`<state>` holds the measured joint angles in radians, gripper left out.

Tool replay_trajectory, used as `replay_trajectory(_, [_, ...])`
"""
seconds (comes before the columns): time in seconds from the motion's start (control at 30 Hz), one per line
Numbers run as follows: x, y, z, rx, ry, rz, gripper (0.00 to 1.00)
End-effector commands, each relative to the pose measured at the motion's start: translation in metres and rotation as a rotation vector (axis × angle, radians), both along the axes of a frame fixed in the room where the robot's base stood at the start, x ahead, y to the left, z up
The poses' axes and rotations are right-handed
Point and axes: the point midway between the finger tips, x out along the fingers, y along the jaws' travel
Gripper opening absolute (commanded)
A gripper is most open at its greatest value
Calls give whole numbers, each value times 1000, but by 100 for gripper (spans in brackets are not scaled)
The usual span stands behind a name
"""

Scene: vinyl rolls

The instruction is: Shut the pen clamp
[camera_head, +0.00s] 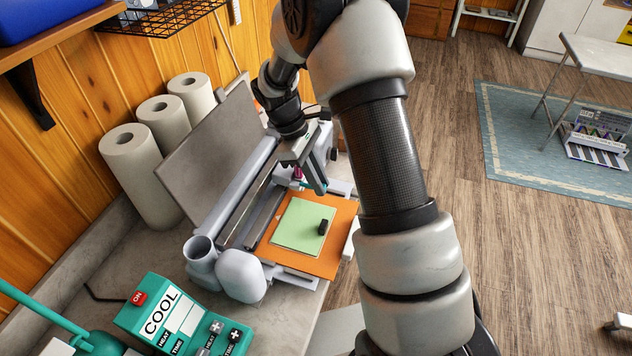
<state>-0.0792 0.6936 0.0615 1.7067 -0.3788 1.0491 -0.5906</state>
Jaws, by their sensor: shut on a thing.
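A vinyl cutting machine with its grey lid raised (212,140) stands on the counter. An orange mat (325,255) with a light green sheet (302,226) lies in front of its roller bar. My gripper (305,182) reaches down over the machine's far end, at the carriage. It is shut on a small part there, which I take to be the pen clamp. A small magenta piece (297,172) shows beside the fingers. The clamp itself is mostly hidden by my gripper, so its angle cannot be told.
Several paper rolls (155,160) stand behind the machine. A teal heat press (180,318) sits at the near left. A wooden shelf (60,35) and black wire rack (160,18) overhang the back.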

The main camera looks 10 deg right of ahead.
Motion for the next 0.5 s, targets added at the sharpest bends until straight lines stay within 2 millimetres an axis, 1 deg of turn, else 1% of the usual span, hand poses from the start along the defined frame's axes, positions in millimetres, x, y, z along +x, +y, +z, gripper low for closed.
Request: replay_trajectory(0.5, [21, -11, 2, 1, -1, 492, 0])
